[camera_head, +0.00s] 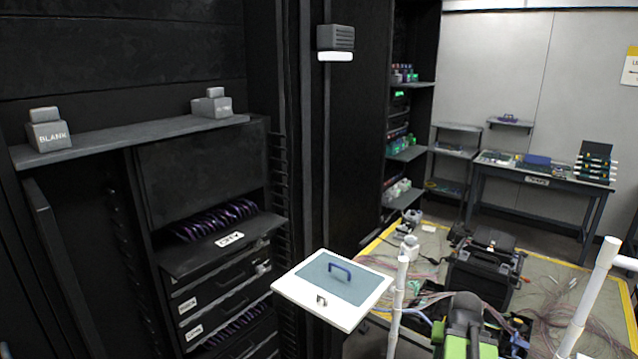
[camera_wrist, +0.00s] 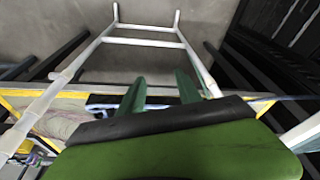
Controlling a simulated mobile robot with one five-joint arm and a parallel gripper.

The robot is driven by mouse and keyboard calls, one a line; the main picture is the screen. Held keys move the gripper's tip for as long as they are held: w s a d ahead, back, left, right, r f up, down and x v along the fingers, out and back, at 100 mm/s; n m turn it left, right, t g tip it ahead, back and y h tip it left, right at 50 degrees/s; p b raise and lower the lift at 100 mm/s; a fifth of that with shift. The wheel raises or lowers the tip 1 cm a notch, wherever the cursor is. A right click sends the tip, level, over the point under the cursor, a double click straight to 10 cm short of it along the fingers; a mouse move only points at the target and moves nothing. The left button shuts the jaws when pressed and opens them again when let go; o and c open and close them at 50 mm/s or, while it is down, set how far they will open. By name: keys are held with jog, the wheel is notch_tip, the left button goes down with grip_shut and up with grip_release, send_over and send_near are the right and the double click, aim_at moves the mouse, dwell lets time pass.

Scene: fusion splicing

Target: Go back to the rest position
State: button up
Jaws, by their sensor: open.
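My gripper (camera_wrist: 161,88) shows in the wrist view as two green fingers standing apart, with nothing held between them. A broad green part with a dark edge fills the lower middle of that view and hides what lies under it. In the head view a green and dark piece of my arm (camera_head: 465,332) is at the bottom, right of centre; the fingertips cannot be made out there.
A white-edged tray (camera_head: 285,289) with a blue handle is at lower centre. A dark rack with drawers (camera_head: 213,306) stands left. A yellow-edged bench (camera_head: 572,272) with cables and a black case (camera_head: 480,275) is right. A dark table (camera_head: 540,180) stands at the back.

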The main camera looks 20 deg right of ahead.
jog(key=w+a+n+g, duration=0.1)
jog(key=w+a+n, duration=0.2)
jog(key=a, duration=1.5)
jog(key=w+a+n+g+y, duration=0.1)
jog(key=w+a+n, duration=0.2)
jog(key=a, duration=1.5)
jog(key=shift+w+a+f+n+g+y, duration=0.25)
jog(key=shift+f+n+g+y, duration=0.1)
jog(key=shift+n, duration=0.15)
jog(key=shift+d, duration=0.1)
